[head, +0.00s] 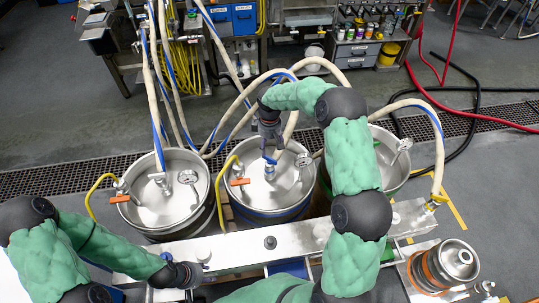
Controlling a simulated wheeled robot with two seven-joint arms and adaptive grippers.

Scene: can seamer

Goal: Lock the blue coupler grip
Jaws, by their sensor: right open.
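Hoses run down to couplers on steel kegs. A small blue part, which looks like the blue coupler grip (269,160), shows above the middle keg (285,205), just below my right gripper (268,135). My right gripper is open and points down at it; I cannot tell whether they touch. My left gripper (194,273) is low in the picture, by the front steel beam, away from the grip. Its fingers are too small and dark to read.
A left keg (140,215) and a right keg (385,150) flank the middle one. Orange handles (239,182) sit on the left and middle kegs. A steel beam (225,250) runs in front. Loose hoses (232,75) hang behind.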

